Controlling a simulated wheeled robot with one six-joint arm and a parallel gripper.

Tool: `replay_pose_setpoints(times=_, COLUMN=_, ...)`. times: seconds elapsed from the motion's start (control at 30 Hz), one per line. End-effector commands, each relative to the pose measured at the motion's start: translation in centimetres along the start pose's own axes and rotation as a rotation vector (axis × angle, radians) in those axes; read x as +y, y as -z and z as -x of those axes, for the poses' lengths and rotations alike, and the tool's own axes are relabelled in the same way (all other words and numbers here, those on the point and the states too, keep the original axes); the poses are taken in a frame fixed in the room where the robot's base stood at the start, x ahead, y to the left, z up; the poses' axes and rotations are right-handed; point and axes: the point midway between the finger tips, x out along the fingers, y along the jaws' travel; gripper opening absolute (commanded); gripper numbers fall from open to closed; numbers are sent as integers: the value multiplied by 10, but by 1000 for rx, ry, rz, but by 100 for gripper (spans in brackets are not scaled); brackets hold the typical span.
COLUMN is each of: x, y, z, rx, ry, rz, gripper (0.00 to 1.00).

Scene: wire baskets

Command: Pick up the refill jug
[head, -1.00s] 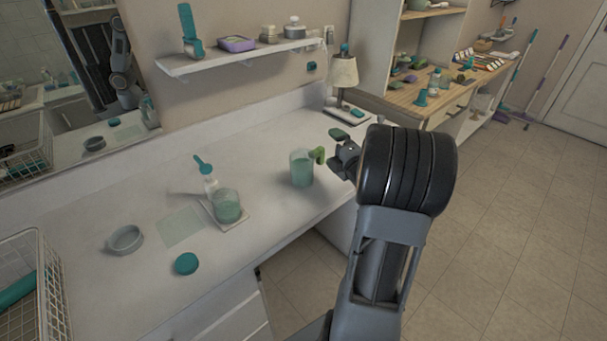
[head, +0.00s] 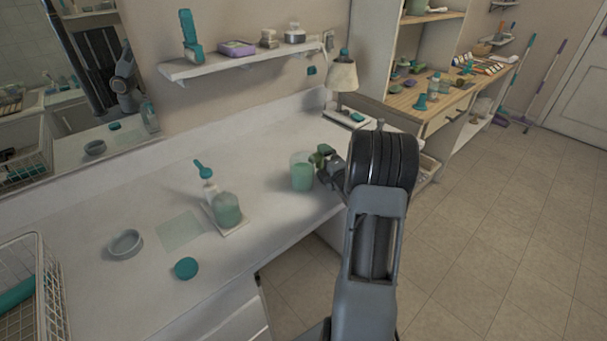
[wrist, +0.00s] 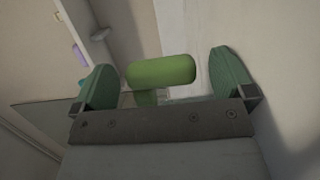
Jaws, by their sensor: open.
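The refill jug (head: 301,176) stands upright on the white counter, a translucent cup with pale green contents and a green handle on its right side. My gripper (head: 322,160) is at the handle, at the jug's right. In the wrist view the green handle (wrist: 162,71) lies between the two green finger pads of my open gripper (wrist: 165,80), with a gap on each side. The jug's body is mostly hidden in the wrist view.
A grey ring dish (head: 125,243), a teal disc (head: 186,268) and a wire basket (head: 50,290) are further left. A lamp (head: 342,82) stands behind.

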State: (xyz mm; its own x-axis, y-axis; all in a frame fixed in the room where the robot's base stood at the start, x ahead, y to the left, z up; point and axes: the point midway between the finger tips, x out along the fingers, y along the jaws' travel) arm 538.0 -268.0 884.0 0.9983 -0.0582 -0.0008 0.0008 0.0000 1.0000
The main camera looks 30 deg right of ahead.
Motion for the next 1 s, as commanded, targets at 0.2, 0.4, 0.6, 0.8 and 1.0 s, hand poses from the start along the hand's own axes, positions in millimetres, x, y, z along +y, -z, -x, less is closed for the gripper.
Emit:
replay_pose_setpoints(times=0.2, x=0, y=0, z=-17, rx=-1, ry=0, rz=0, gripper=100)
replay_pose_setpoints(times=0.4, x=0, y=0, z=-18, rx=-1, ry=0, rz=0, gripper=100)
replay_pose_setpoints(times=0.6, x=0, y=0, z=-18, rx=-1, ry=0, rz=0, gripper=86)
replay_pose_setpoints(times=0.8, x=0, y=0, z=-18, rx=-1, ry=0, rz=0, gripper=66)
replay_pose_setpoints(times=1.0, x=0, y=0, z=-18, rx=-1, ry=0, rz=0, gripper=47)
